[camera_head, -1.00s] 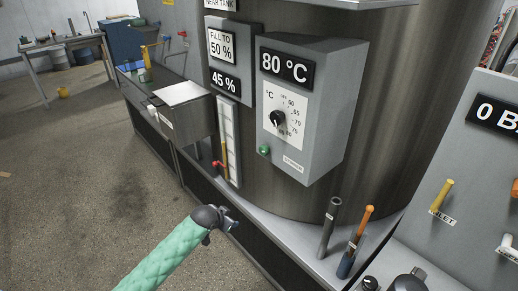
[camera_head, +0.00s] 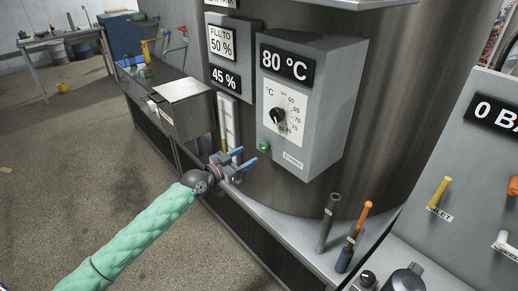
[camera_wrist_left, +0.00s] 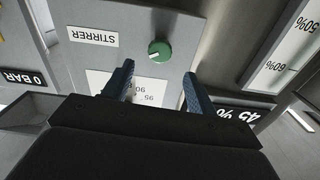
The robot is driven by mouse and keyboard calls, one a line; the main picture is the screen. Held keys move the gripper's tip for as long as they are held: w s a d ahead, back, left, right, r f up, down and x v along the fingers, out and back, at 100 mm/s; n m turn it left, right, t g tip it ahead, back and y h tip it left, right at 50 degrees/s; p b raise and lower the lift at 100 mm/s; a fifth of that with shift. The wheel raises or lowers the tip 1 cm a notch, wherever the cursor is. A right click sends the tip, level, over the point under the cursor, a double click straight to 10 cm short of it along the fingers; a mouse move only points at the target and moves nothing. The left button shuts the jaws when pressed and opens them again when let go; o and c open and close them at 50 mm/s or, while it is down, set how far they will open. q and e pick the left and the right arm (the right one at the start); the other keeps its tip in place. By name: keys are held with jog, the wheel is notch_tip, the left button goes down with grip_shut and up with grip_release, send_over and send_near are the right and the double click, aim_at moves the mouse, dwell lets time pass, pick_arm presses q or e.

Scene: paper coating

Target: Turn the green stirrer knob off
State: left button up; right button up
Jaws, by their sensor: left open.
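The green stirrer knob (camera_head: 263,147) sits low on the left of the grey control box (camera_head: 325,110) fixed to the steel tank. In the left wrist view the round green knob (camera_wrist_left: 159,50) shows beside a label reading STIRRER (camera_wrist_left: 93,36), upside down. My left gripper (camera_head: 246,157) is open and empty, just below and left of the knob, with its blue fingers apart. In the left wrist view its fingers (camera_wrist_left: 158,88) point toward the box, with the knob beyond them, not between them. My right gripper is not in view.
A black dial (camera_head: 278,117) sits above the knob, under the 80 °C display (camera_head: 287,65). A level gauge (camera_head: 229,121) stands left of the box, close to my left gripper. A dark rod (camera_head: 328,222) and an orange-topped tool (camera_head: 357,231) stand on the ledge at right.

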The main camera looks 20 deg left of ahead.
aim_at(262, 148)
pick_arm(q)
jog(key=p+x, duration=0.2)
jog(key=x, duration=0.4)
jog(key=shift+w+r+p, duration=0.1)
jog(key=shift+p, duration=0.25)
jog(key=shift+w+d, duration=0.25)
jog(key=shift+w, duration=0.1)
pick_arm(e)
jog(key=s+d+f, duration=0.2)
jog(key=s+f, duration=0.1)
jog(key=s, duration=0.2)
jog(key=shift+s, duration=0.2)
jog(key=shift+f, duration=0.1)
pick_arm(q)
jog(key=c, duration=1)
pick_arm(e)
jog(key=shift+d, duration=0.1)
